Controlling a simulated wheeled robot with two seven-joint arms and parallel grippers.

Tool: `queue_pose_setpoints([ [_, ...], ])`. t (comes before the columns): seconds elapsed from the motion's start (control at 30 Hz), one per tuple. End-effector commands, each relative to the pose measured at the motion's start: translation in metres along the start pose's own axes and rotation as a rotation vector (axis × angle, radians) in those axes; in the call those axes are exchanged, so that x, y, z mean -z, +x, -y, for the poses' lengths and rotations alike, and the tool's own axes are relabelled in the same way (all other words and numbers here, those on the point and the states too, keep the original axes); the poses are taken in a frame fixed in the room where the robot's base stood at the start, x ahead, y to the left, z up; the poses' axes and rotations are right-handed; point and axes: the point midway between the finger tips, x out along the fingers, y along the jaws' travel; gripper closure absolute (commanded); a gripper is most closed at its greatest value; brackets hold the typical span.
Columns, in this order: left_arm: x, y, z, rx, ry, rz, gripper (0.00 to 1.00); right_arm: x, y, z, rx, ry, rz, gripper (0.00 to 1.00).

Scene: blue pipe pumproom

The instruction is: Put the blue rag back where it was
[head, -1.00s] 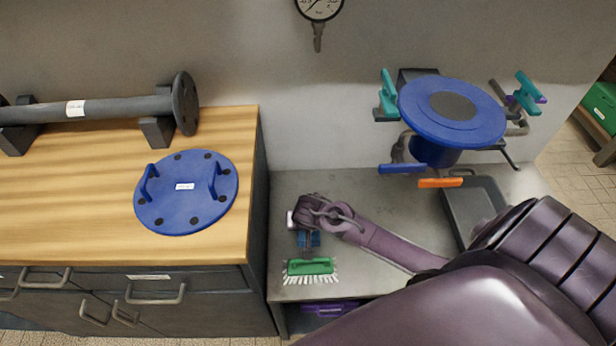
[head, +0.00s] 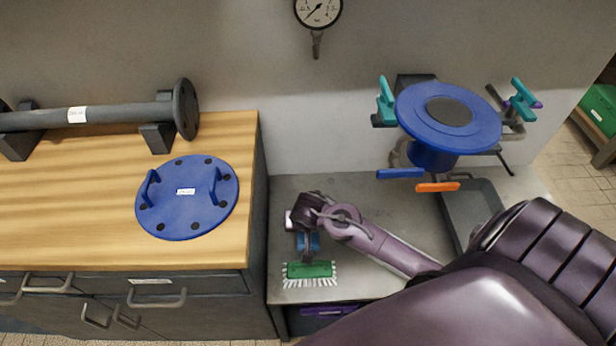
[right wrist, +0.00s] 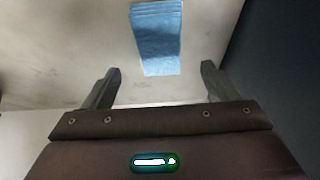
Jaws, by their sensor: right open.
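The blue rag (right wrist: 157,42) lies flat on the grey bench surface in the right wrist view. In the head view the rag (head: 313,242) shows only partly, behind my right wrist. My right gripper (right wrist: 160,70) is open and empty, its two fingers apart. The rag lies ahead of it, lined up with the gap between the fingers. The fingers appear apart from the rag; the exact height is hard to tell. My left gripper is in neither view.
A green brush (head: 310,270) with white bristles lies just in front of the rag. A grey tray (head: 472,207) and a blue flanged pipe (head: 447,118) with clamps are to the right. A wooden-topped cabinet (head: 90,220) with a blue disc (head: 187,210) stands left.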

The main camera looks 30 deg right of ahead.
Motion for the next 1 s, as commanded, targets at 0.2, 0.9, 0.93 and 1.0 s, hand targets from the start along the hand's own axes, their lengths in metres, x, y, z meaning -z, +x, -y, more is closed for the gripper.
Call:
queue_pose_setpoints([
  [0.2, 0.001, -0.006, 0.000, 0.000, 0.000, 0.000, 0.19, 0.000, -0.041, 0.001, 0.002, 0.001, 0.000, 0.19],
  [0.9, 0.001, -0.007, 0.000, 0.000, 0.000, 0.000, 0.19, 0.000, -0.054, 0.000, 0.000, 0.001, 0.001, 0.19],
  [0.93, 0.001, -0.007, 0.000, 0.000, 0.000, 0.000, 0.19, 0.000, -0.054, 0.000, 0.000, 0.000, 0.001, 0.19],
  [1.0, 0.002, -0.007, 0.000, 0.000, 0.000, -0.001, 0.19, 0.000, -0.054, 0.000, 0.000, 0.000, 0.001, 0.19],
])
